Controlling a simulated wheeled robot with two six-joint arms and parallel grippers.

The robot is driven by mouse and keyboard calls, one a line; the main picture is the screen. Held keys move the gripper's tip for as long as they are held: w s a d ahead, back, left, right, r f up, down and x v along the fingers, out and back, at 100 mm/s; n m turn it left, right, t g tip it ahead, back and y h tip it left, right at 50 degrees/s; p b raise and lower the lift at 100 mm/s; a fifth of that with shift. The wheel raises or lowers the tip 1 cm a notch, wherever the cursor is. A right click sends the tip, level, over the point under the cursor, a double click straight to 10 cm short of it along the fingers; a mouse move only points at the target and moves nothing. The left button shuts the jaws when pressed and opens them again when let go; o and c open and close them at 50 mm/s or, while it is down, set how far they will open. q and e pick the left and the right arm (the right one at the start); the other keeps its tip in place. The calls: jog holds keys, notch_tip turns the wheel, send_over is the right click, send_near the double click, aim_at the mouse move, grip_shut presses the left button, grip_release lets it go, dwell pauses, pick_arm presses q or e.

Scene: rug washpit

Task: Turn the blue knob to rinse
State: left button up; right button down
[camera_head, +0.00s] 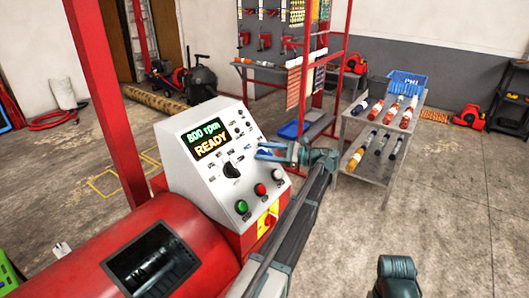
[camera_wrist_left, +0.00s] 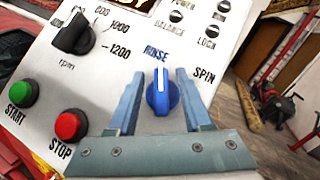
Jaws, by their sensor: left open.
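The blue knob (camera_wrist_left: 161,94) is on the white control panel (camera_wrist_left: 105,65) in the left wrist view. Its white pointer line runs nearly straight up in the picture, toward the word RINSE, with SPIN to its right. My left gripper (camera_wrist_left: 160,92) is open, one finger on each side of the knob. Small gaps show between the knob and both fingers, so no grip is visible. In the head view my left gripper (camera_head: 262,150) reaches the right part of the panel, and the knob is hard to make out there.
The panel also carries a black rpm dial (camera_wrist_left: 74,36), a green START button (camera_wrist_left: 22,94) and a red STOP button (camera_wrist_left: 69,126). Its display (camera_head: 206,139) reads 800 rpm READY. A red drum machine (camera_head: 90,250) is at lower left, a grey bottle cart (camera_head: 375,135) at right.

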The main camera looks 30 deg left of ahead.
pick_arm(q)
jog(key=v, duration=1.4)
jog(key=shift+a, duration=0.15)
jog(key=s+d+f+n+t+h+p, duration=0.1)
jog(key=s+d+f+n+h, duration=0.1)
jog(key=s+d+f+h, duration=0.3)
jog(key=s+d+f+n+t+h+p, duration=0.1)
jog(key=s+d+f+h, duration=0.4)
jog(key=s+d, duration=0.6)
jog(key=s+d+f+n+t+h+p, duration=0.1)
jog(key=s+d+f+h, duration=0.5)
jog(key=s, duration=0.9)
jog(key=shift+d+f+n+t+p, duration=0.35)
jog(key=shift+d+f+n+t, duration=0.55)
jog(key=shift+d+f+n, duration=0.15)
